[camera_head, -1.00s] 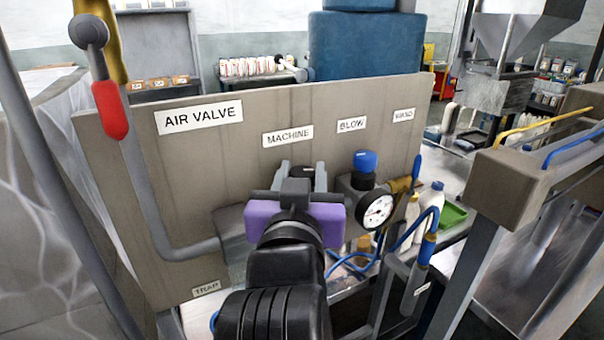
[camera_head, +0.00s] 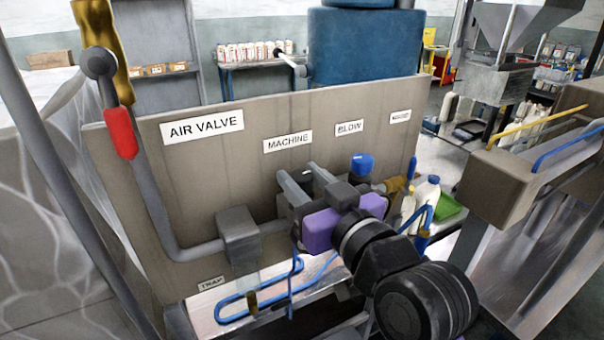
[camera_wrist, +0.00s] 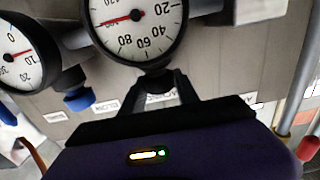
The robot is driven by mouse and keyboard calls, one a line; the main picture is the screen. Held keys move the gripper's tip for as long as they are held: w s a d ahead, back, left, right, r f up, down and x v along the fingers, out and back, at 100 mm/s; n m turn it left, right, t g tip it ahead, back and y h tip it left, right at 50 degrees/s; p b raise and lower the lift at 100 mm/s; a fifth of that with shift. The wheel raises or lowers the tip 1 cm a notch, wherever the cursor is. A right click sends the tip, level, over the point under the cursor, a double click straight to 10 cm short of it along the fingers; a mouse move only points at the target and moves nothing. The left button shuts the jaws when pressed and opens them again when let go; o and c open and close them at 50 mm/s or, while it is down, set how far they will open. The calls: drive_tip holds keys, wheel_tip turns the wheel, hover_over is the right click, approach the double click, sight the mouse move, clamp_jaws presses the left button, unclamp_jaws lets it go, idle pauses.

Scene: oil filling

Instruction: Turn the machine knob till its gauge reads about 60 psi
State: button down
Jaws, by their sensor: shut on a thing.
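The machine knob (camera_head: 304,179) is a dark knob on the panel below the MACHINE label. My gripper (camera_head: 303,183) is shut on it, grey fingers on either side, the purple and black wrist swung to the right. In the wrist view, my gripper (camera_wrist: 164,92) holds the dark knob (camera_wrist: 155,82) just beside the machine gauge (camera_wrist: 138,25). That view is turned upside down. The gauge's red needle points past 80, close to the 100 mark. In the head view my wrist hides this gauge.
The blue BLOW knob (camera_head: 361,163) stands right of my gripper. Its gauge (camera_wrist: 20,55) reads about 10 in the wrist view. A red-handled lever (camera_head: 121,134) is at left. Blue hoses (camera_head: 250,305) lie below. A grey beam structure (camera_head: 535,155) is at right.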

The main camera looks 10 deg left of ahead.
drive_tip(key=n+g+y+b, duration=0.2)
drive_tip(key=g+y, duration=0.1)
drive_tip(key=n+g+y+b, duration=0.1)
drive_tip(key=n, duration=0.1)
drive_tip(key=shift+w+d+f+b, duration=0.2)
drive_tip(key=shift+d+b, duration=0.05)
drive_tip(key=shift+b, duration=0.15)
drive_tip(key=n+g+y+b, duration=0.2)
drive_tip(key=g, duration=0.1)
drive_tip(key=shift+b, duration=0.35)
drive_tip(key=shift+a+r+n+g+y+b, duration=0.15)
drive_tip(key=shift+n+g+y+b, duration=0.35)
drive_tip(key=shift+n+g+b, duration=0.85)
drive_tip(key=shift+g, duration=0.55)
drive_tip(key=shift+r, duration=0.1)
drive_tip(key=c, duration=0.9)
unclamp_jaws()
drive_tip(key=shift+s+m+p, duration=0.1)
drive_tip(key=shift+m+p, duration=0.15)
drive_tip(key=shift+p, duration=0.3)
